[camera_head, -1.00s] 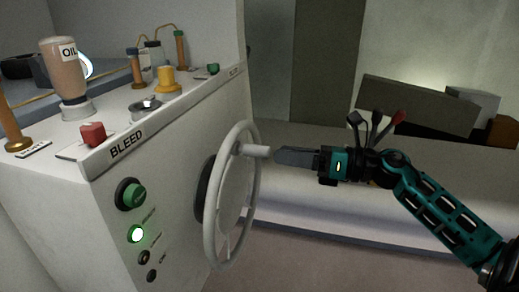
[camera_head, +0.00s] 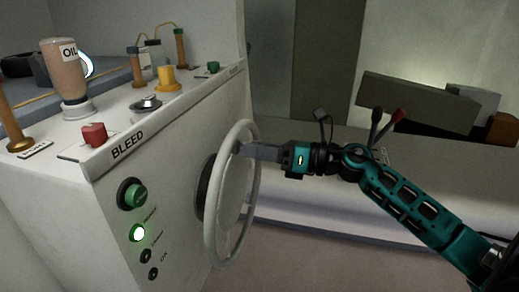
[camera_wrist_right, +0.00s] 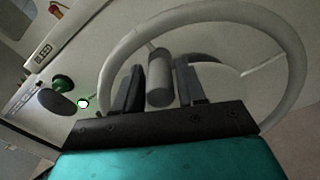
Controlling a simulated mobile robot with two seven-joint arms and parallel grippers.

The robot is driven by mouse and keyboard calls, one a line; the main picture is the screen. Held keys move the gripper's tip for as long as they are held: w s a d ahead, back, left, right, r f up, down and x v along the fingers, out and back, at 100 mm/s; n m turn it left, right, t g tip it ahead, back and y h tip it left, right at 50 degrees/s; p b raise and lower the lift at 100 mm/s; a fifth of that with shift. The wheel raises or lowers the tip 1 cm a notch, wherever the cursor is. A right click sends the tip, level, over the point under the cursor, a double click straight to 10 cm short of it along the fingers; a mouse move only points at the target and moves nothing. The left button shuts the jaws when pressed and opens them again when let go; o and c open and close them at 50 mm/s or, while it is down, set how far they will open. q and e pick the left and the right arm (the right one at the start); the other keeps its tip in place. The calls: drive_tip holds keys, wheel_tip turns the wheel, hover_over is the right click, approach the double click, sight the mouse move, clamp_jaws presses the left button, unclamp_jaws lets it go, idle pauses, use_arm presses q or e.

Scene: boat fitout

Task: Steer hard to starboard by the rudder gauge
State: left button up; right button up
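A pale grey steering wheel (camera_head: 211,252) stands on the side of the white console, and it also fills much of the right wrist view (camera_wrist_right: 292,62). Its grey spinner handle (camera_wrist_right: 158,78) sticks out toward my right gripper. My right gripper (camera_head: 254,150) is at the handle near the wheel's top. In the wrist view its two dark fingers (camera_wrist_right: 160,86) lie on either side of the handle, with what look like narrow gaps. The fingers hide most of the handle in the head view. I see no rudder gauge. My left gripper is out of view.
The console front has a green knob (camera_head: 134,195), a lit green lamp (camera_head: 137,233) and a "BLEED" label (camera_head: 128,145). A red button (camera_head: 94,134), oil bottle (camera_head: 67,72) and yellow knob (camera_head: 167,77) stand on top. A long light bench (camera_head: 400,222) lies behind my right arm.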

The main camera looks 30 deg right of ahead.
clamp_jaws()
drive_tip(key=shift+d, duration=0.1)
idle(0.4)
drive_tip(key=w+d+f+m, duration=0.8)
drive_tip(key=d+f+m, duration=0.1)
drive_tip(key=m, duration=0.6)
drive_tip(key=s+a+f+m, duration=0.2)
drive_tip(key=f+m, duration=0.5)
drive_tip(key=s+a+f+m, duration=0.2)
drive_tip(key=f+m, duration=0.5)
drive_tip(key=m, duration=0.1)
drive_tip(key=shift+a+f, duration=0.25)
drive_tip(key=shift+f, duration=0.1)
